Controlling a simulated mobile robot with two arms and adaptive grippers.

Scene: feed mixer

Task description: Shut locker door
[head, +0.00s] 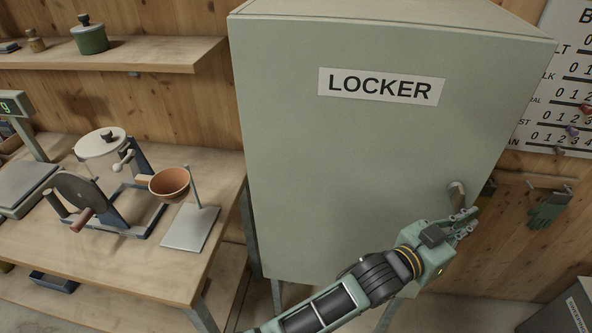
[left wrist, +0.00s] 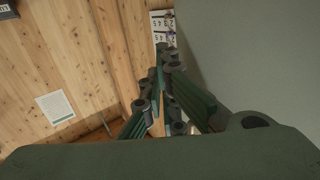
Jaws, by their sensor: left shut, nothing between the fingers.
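The pale green locker (head: 350,170) stands in the middle of the head view, with a "LOCKER" label (head: 381,86) on its front door. The door face looks flat with the cabinet, and I see no clear gap around it. A door handle (head: 456,190) is at the right side of the door. My left gripper (head: 470,220) is shut and empty, just below and right of the handle, close to the door's right edge; contact cannot be told. In the left wrist view the gripper (left wrist: 167,75) is beside a grey-green locker surface (left wrist: 250,55). My right gripper is out of view.
A wooden table (head: 120,255) at left holds a hand-cranked device (head: 100,190) and a stand with a brown bowl (head: 170,183). A shelf (head: 120,55) is above it. Green gloves (head: 548,211) hang on the wall right of the locker, below a number board (head: 570,80).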

